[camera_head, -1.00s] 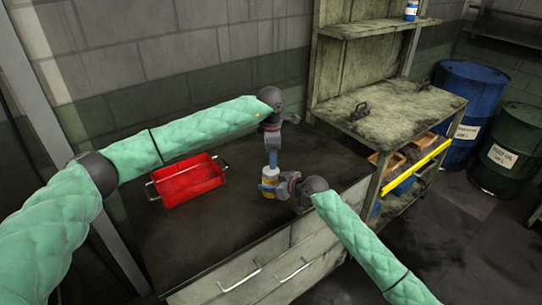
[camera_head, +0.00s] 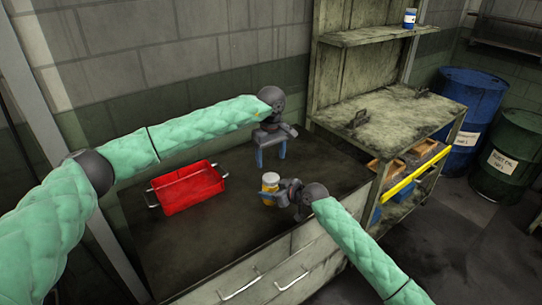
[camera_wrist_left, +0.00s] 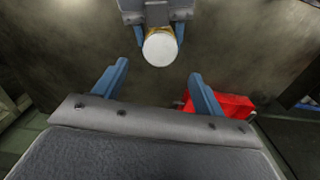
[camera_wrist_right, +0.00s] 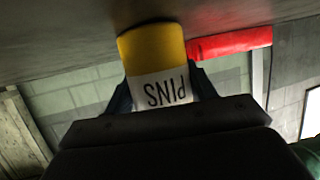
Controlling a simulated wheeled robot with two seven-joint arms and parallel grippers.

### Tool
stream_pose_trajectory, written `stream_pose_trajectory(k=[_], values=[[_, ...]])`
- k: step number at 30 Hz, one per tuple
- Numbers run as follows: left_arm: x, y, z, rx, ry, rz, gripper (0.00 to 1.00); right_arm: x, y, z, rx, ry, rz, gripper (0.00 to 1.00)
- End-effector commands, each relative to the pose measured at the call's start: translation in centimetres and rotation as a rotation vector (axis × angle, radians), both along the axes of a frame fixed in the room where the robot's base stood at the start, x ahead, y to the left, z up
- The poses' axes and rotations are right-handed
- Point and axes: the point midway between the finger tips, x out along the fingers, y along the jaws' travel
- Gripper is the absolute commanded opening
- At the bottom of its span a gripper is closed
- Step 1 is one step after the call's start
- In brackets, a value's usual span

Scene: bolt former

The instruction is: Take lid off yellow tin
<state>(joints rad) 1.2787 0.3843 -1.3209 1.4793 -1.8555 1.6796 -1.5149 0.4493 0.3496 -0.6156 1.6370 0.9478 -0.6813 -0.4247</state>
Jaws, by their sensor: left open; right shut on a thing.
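The yellow tin (camera_head: 270,186) stands upright above the bench, with its white lid (camera_head: 270,177) on top. My right gripper (camera_head: 275,194) is shut on the tin's side. In the right wrist view the tin (camera_wrist_right: 152,50) is yellow with a white "PINS" label, upside down in the picture; its lid is not visible there. My left gripper (camera_head: 270,162) is open and empty, above and behind the tin. In the left wrist view the round white lid (camera_wrist_left: 160,48) lies just beyond the open left fingertips (camera_wrist_left: 160,70), not between them.
A red tray (camera_head: 188,187) with side handles is on the dark bench (camera_head: 180,245), left of the tin. A shelf unit (camera_head: 390,115) stands right of the bench. The bench between tray and tin is clear.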

Motion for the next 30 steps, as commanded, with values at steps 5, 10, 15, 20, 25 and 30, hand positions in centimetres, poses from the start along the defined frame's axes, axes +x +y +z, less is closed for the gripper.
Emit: stream_pose_trajectory(k=[5,10,15,20,25,30], values=[[-0.1,0.0,0.0,0.000,0.003,-0.201,0.70,0.0,0.0,-0.1,-0.001,0.001,0.000,0.00],[0.0,0.0,0.0,0.000,0.003,-0.312,0.70,0.0,0.0,-0.1,-0.001,0.001,0.000,0.00],[-0.1,0.0,-0.3,-0.001,0.004,-0.347,0.70,0.0,0.0,-0.1,-0.001,0.001,0.000,0.00],[-0.1,0.0,-1.3,-0.001,0.005,-0.347,0.70,0.0,0.0,-0.1,-0.001,0.001,0.000,0.00],[-0.1,0.0,-3.4,-0.001,0.005,-0.346,0.70,0.0,0.0,-0.1,0.000,0.000,0.000,0.00],[-0.1,0.0,-5.9,0.000,0.005,-0.345,0.70,0.0,0.0,0.0,0.000,0.000,0.000,0.00]])
